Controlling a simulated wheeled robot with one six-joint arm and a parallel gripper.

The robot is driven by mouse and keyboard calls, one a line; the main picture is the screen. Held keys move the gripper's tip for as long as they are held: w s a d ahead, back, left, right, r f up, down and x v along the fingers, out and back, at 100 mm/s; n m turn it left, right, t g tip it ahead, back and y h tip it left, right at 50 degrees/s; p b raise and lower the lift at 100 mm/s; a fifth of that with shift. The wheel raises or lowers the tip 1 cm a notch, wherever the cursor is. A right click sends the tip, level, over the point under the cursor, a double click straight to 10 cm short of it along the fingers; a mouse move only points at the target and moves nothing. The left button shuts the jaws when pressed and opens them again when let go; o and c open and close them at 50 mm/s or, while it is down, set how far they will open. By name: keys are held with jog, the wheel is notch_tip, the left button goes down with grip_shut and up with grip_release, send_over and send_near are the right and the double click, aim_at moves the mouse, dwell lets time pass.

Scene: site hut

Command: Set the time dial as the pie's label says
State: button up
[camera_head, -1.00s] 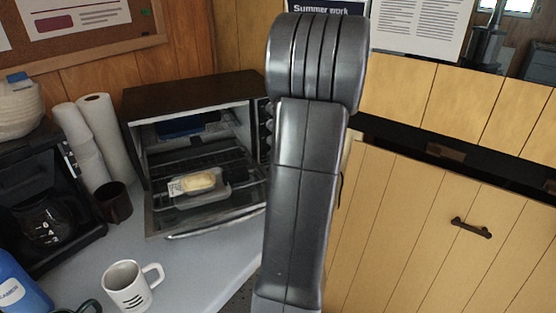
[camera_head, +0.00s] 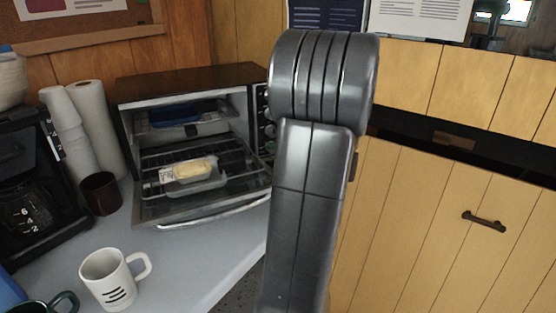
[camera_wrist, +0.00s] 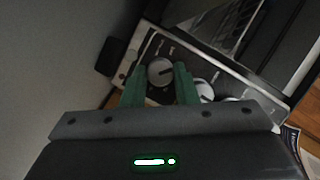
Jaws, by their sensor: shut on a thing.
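The toaster oven (camera_head: 190,82) stands on the counter with its door down. The pie (camera_head: 196,169) sits in a pale tray at the oven's open front. Its white label (camera_head: 167,174) faces out, but the writing is too small to read. My gripper (camera_wrist: 160,68) has its two green fingers on either side of a round silver dial (camera_wrist: 159,74) at one end of the oven's control panel and is shut on it. A dark pointer line shows on the dial's face. The marks around it are unreadable. In the head view my arm hides the gripper.
Other knobs (camera_wrist: 204,90) sit along the same panel, close to my gripper. A white mug (camera_head: 107,277), a dark brown cup (camera_head: 99,194), paper rolls (camera_head: 92,120) and a coffee maker (camera_head: 30,215) stand left of the oven. The counter before the oven door is clear.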

jog(key=m, duration=0.1)
jog(key=m+y+b, duration=0.1)
jog(key=m+b, duration=0.1)
jog(key=shift+d+f+m+t+y, duration=0.1)
jog(key=shift+f+m+t+y, duration=0.2)
jog(key=shift+m+y, duration=0.1)
jog(key=m+t+y+b, duration=0.1)
jog(key=m, duration=0.2)
jog(key=shift+m, duration=0.4)
jog(key=o, duration=1)
jog(key=shift+r, duration=0.1)
